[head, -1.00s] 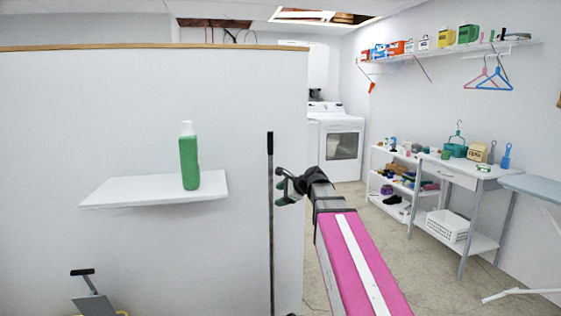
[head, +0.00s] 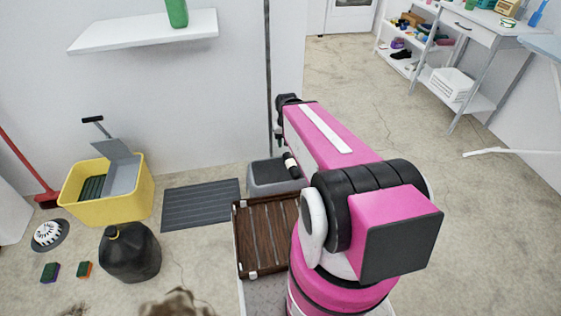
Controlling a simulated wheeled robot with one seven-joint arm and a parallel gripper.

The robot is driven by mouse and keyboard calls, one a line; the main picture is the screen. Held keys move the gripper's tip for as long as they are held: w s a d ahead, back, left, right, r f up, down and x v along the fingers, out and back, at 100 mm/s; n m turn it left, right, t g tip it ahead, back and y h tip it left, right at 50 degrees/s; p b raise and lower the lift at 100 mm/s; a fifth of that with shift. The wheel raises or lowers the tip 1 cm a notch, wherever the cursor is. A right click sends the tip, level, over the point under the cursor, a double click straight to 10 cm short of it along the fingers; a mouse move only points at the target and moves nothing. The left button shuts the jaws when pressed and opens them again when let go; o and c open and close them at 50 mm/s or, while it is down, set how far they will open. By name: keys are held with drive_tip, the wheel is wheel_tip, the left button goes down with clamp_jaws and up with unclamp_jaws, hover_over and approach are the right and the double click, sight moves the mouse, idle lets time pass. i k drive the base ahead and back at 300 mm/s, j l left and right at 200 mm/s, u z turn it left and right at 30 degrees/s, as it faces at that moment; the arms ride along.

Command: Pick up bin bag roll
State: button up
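I cannot make out a bin bag roll for certain in the head view. My gripper (head: 279,138) hangs at the far end of my pink arm, close to the wall and a thin dark pole. It is small, dark and partly hidden by the arm, so I cannot tell whether its fingers are open or shut. A small black and white piece (head: 291,165) shows just below it, above the grey bin; I cannot tell what it is.
A grey bin (head: 262,188) stands by the wall. A brown slatted tray (head: 262,236) lies in front. Left are a grey mat (head: 200,205), yellow mop bucket (head: 130,202), black jug (head: 131,253), sponges and a red broom (head: 22,160). Open floor lies right, before a white table (head: 480,30).

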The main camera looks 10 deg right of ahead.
sight(292, 167)
drive_tip(key=l+u, duration=0.85)
drive_tip(key=k+l, duration=0.1)
drive_tip(key=l, duration=0.3)
drive_tip(key=k+l+u, duration=0.15)
drive_tip(key=l, duration=0.25)
drive_tip(key=k+l, duration=0.1)
drive_tip(key=l, duration=0.3)
drive_tip(key=k+l+u, duration=0.1)
drive_tip(key=l, duration=0.25)
drive_tip(key=k+l, duration=0.2)
drive_tip(key=l, duration=0.2)
drive_tip(key=k+l+u, duration=0.15)
drive_tip(key=l, duration=0.25)
drive_tip(key=k+l, duration=0.15)
drive_tip(key=l, duration=0.2)
